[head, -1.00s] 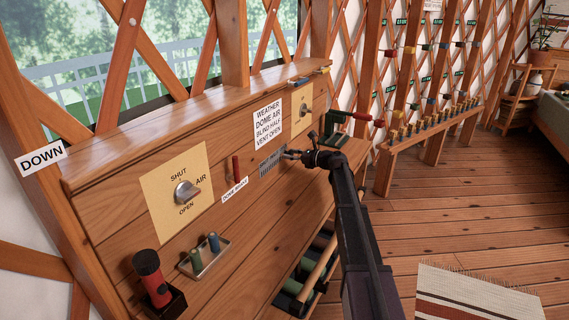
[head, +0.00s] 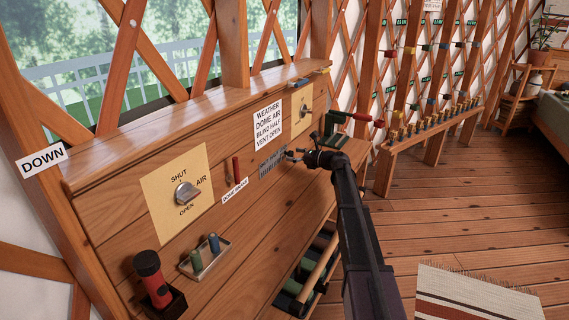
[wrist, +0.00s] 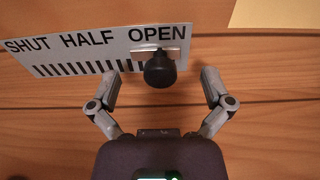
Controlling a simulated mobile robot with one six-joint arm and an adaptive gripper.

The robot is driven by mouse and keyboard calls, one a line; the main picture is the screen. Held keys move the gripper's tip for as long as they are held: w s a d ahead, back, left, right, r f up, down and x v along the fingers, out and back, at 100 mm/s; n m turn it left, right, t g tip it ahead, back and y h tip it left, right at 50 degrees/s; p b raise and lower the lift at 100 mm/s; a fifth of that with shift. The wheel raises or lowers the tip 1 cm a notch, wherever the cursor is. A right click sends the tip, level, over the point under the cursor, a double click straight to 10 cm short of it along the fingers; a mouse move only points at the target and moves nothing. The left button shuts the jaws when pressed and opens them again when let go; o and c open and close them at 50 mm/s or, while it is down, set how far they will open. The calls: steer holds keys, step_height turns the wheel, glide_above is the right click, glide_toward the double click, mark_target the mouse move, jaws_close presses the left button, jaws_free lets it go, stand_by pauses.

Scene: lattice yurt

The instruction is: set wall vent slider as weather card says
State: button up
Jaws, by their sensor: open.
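The weather card (head: 269,125) on the wooden panel reads "WEATHER DOME AIR, BLIND HALF, VENT OPEN". Below it is the wall vent plate (head: 270,163), a grey slotted strip. In the wrist view the vent plate (wrist: 82,53) is marked SHUT, HALF, OPEN from left to right. Its dark round slider knob (wrist: 160,71) sits at the right end, under OPEN. My gripper (wrist: 161,80) is open, one finger on each side of the knob, with gaps on both sides. In the head view my gripper (head: 293,154) is at the vent's right end.
An AIR dial (head: 187,193) marked SHUT and OPEN is on the left. A red-handled lever (head: 236,169) stands between it and the vent. A tray (head: 205,260) with two pegs and a red torch (head: 152,278) are lower left.

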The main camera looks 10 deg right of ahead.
steer(key=s+d+r+p, duration=0.2)
steer(key=s+d, duration=0.2)
steer(key=d, duration=0.1)
steer(key=shift+r, duration=0.35)
stand_by(0.5)
steer(key=shift+r+p, duration=0.1)
steer(key=shift+p, duration=0.2)
step_height(320, 180, up, 9)
steer(key=p, duration=0.9)
steer(key=shift+w+r, duration=0.1)
steer(key=shift+r, duration=0.1)
steer(key=shift+r+p, duration=0.15)
steer(key=shift+p, duration=0.3)
